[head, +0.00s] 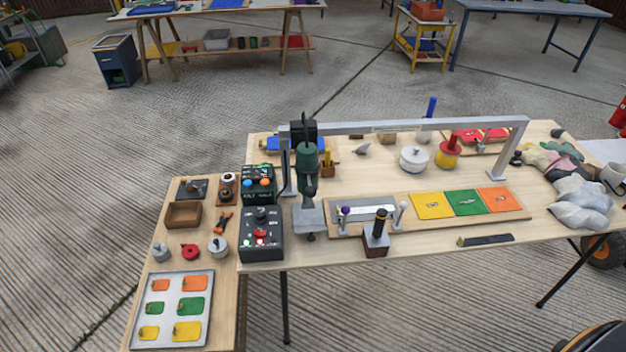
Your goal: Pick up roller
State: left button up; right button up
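I cannot clearly tell which item is the roller. A board behind the brown block carries a grey plate (362,212) between two short posts, one with a purple knob. Neither of my grippers is in view, and nothing on the table is seen being held.
A grey overhead frame (420,125) spans the table. Control boxes (262,232) and a green press-like tool (308,165) stand at left. Yellow, green and orange squares (464,203) lie at centre right; crumpled cloth (580,200) lies far right. A lower side table holds a tray (206,310).

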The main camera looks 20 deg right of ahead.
aim_at(377, 235)
jog(key=z, duration=1.1)
